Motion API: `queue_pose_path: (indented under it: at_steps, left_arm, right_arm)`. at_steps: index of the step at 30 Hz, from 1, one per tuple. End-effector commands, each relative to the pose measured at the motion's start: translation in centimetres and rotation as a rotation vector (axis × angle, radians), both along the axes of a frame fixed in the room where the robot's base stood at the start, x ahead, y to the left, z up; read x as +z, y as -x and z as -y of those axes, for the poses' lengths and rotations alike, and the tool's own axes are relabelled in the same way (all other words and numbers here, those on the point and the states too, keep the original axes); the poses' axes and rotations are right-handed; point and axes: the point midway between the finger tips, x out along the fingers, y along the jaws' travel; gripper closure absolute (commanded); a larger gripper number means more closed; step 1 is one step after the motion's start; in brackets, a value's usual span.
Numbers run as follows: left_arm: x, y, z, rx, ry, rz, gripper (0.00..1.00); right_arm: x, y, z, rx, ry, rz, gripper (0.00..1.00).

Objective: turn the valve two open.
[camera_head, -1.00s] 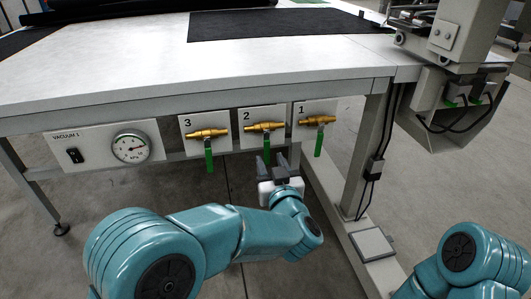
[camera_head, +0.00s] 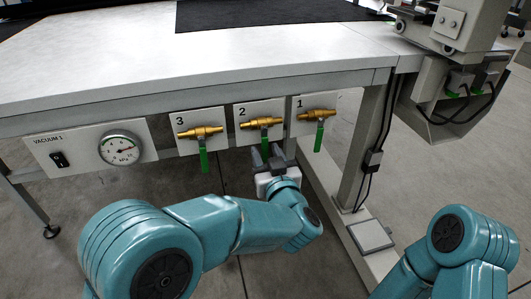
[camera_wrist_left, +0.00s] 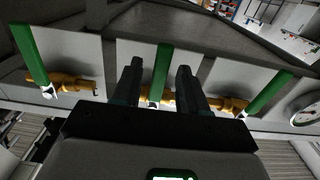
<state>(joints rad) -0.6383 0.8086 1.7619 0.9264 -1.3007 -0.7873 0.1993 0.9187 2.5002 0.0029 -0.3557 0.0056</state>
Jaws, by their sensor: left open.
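Valve two is a brass valve (camera_head: 261,122) on a white plate marked 2, under the table edge. Its green lever (camera_head: 265,149) hangs straight down. My left gripper (camera_head: 266,154) is open at the lower end of this lever. In the left wrist view, which is upside down, the green lever (camera_wrist_left: 160,68) shows between the two dark fingers of my left gripper (camera_wrist_left: 158,72). I see no clear contact between fingers and lever. The brass body (camera_wrist_left: 168,96) is partly hidden behind the gripper. My right gripper is out of view.
Valve one (camera_head: 317,115) is to the right and valve three (camera_head: 200,132) to the left, both with levers hanging down. A gauge (camera_head: 120,147) sits further left. A table leg (camera_head: 363,150) stands to the right.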

Motion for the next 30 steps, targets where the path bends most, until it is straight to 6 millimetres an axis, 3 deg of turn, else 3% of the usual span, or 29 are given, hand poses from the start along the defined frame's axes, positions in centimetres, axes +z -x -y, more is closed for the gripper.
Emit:
queue_pose_path:
  at_steps: [1,2,5,6,17,30]
  left_arm:
    - [0.0,0.0,0.0,0.0,0.0,0.0,0.57]
    - [0.0,0.0,0.0,0.0,0.0,0.0,0.64]
    - [0.0,0.0,0.0,0.0,0.0,0.0,0.96]
    - [0.0,0.0,0.0,0.0,0.0,0.0,1.0]
    - [0.2,-0.1,-0.3,0.0,-0.038,-0.01,1.0]
    - [0.9,0.2,-2.0,0.0,-0.32,-0.088,1.0]
  right_arm:
    - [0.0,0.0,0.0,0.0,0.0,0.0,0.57]
    - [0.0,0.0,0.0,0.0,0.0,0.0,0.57]
    - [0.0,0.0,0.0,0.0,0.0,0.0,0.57]
    - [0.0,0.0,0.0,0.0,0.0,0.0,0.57]
    - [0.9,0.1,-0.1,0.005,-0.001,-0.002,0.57]
    - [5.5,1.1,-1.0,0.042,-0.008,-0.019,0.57]
